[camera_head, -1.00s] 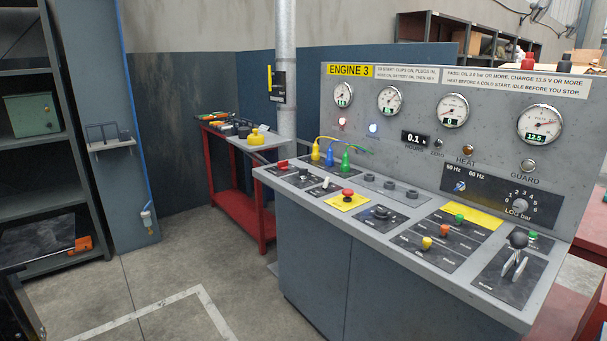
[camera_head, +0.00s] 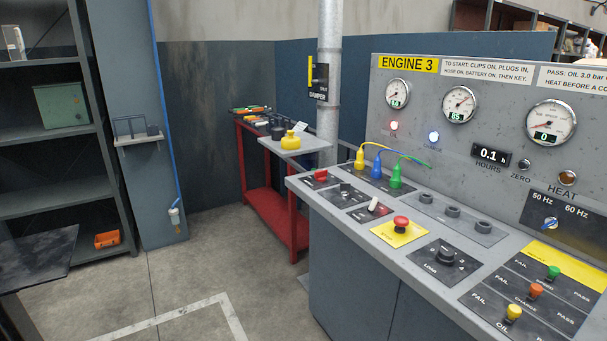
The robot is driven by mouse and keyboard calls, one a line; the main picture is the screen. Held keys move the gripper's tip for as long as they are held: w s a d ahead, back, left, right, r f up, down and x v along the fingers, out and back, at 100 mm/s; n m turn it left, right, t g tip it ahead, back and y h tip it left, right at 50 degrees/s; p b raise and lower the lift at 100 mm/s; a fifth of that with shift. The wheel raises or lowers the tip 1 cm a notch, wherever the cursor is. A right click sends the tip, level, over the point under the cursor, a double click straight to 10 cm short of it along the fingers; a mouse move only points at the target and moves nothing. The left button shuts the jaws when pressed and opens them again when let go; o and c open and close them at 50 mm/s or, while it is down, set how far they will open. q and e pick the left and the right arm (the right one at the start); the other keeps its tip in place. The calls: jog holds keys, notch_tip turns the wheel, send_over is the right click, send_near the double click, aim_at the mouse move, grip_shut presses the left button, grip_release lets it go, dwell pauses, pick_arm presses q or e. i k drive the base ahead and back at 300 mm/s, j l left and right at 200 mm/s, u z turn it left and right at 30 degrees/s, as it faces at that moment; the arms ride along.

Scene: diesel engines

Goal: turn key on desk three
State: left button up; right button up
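Desk three is a grey console (camera_head: 300,182) labelled ENGINE 3 (camera_head: 408,64), at the right. Its sloping top has a red control (camera_head: 320,176) at the far left, a small dark control (camera_head: 345,188), a white lever-like switch (camera_head: 374,205), a red mushroom button (camera_head: 401,222) on a yellow plate and a black LOAD knob (camera_head: 446,254). The labels by the small controls are too small to read, so I cannot tell which one is the key. Yellow, blue and green plugs (camera_head: 377,167) with leads stand at the panel's foot. Neither gripper is in view.
A red bench (camera_head: 272,210) and a pipe (camera_head: 329,90) stand behind the desk. Shelves (camera_head: 50,133) are at the left. The floor (camera_head: 180,275) before the desk is clear.

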aim_at(345, 187)
jog(key=i+j+u, duration=0.2)
jog(key=i, duration=0.35)
jog(key=i+j+u, duration=0.2)
jog(key=i, duration=0.35)
jog(key=l, duration=0.1)
